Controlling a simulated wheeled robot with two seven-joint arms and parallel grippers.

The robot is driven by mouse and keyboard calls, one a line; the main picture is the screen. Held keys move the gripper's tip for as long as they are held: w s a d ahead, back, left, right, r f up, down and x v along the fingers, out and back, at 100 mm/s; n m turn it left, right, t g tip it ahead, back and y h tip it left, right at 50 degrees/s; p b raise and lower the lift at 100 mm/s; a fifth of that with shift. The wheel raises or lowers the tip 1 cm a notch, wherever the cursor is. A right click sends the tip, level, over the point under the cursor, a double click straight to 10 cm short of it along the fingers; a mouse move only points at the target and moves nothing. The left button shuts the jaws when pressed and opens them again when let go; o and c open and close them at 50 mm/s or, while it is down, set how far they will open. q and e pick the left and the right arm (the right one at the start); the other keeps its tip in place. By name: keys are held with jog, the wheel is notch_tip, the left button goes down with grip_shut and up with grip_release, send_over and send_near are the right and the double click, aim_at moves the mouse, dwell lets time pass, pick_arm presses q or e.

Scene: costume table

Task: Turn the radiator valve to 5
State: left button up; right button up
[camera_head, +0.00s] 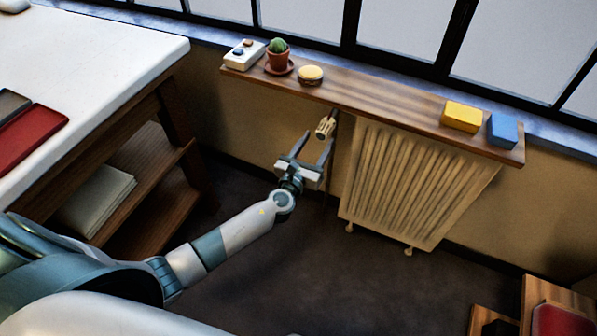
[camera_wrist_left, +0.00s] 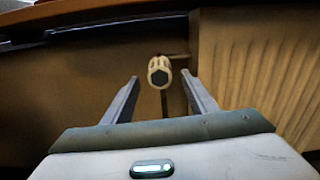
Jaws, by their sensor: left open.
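The radiator valve (camera_head: 326,127) is a small cream knob at the upper left side of the cream radiator (camera_head: 410,185), under the wooden shelf. In the left wrist view the valve (camera_wrist_left: 159,71) shows its dark end face, between and just beyond the fingertips. My left gripper (camera_head: 318,150) is open and empty, with its two fingers pointing at the valve. In the left wrist view the left gripper (camera_wrist_left: 162,88) has a finger on each side of the valve's line, apart from it. Numbers on the valve are too small to read. My right gripper is not in view.
The wooden shelf (camera_head: 385,103) runs above the valve, bearing a potted cactus (camera_head: 278,54), a round tin (camera_head: 311,75), a yellow block (camera_head: 461,117) and a blue block (camera_head: 502,130). A white table (camera_head: 90,50) stands at left. The floor below is clear.

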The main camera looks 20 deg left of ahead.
pick_arm(q)
jog(key=s, duration=1.3)
jog(key=shift+a+b, duration=0.25)
jog(key=shift+b, duration=0.05)
jog(key=shift+s, duration=0.1)
